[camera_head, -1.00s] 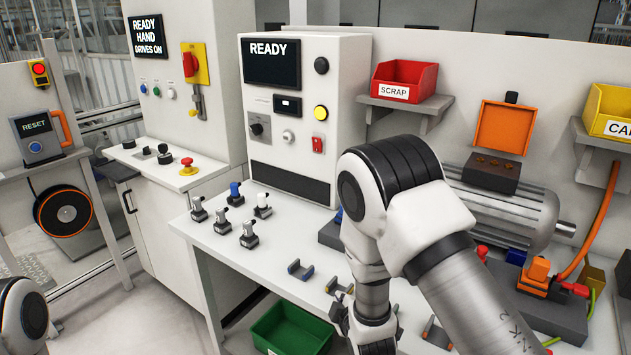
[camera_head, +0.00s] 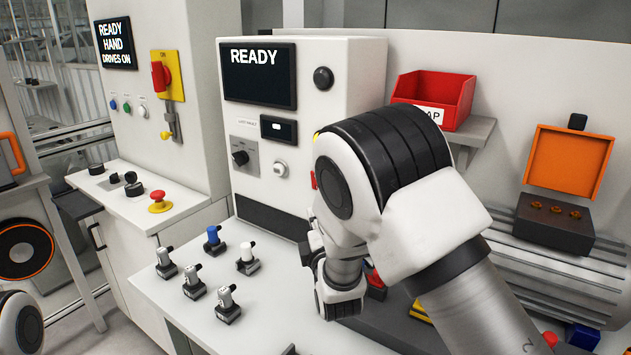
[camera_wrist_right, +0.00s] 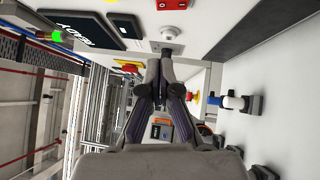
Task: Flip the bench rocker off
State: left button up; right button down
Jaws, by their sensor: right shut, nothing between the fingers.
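The bench rocker (camera_wrist_right: 172,4) is a small red switch on the white bench panel, at the top edge of the right wrist view. In the head view only a red sliver (camera_head: 313,181) shows, with my right arm covering the rest. My right gripper (camera_wrist_right: 166,62) is shut and empty, its fingers pointing towards the panel. It appears apart from the rocker, which lies beyond the fingertips. In the head view the gripper is mostly hidden behind my right arm. My left gripper is out of view. The panel screen (camera_head: 260,73) reads READY.
The panel also carries a black knob (camera_head: 240,157) and a white button (camera_head: 280,168). Several small upright parts (camera_head: 194,282) stand on the bench. A red bin (camera_head: 437,94) sits on a shelf at right. A cabinet with a red emergency button (camera_head: 157,197) stands left.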

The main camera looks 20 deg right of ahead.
jog(key=w+d+p, duration=0.2)
jog(key=w, duration=0.4)
jog(key=w+d+r+p, duration=0.1)
jog(key=w+d+p, duration=0.1)
jog(key=w, duration=0.4)
jog(key=shift+w+d+r+p, duration=0.15)
jog(key=shift+w+d+p, duration=0.2)
jog(key=shift+p, duration=0.3)
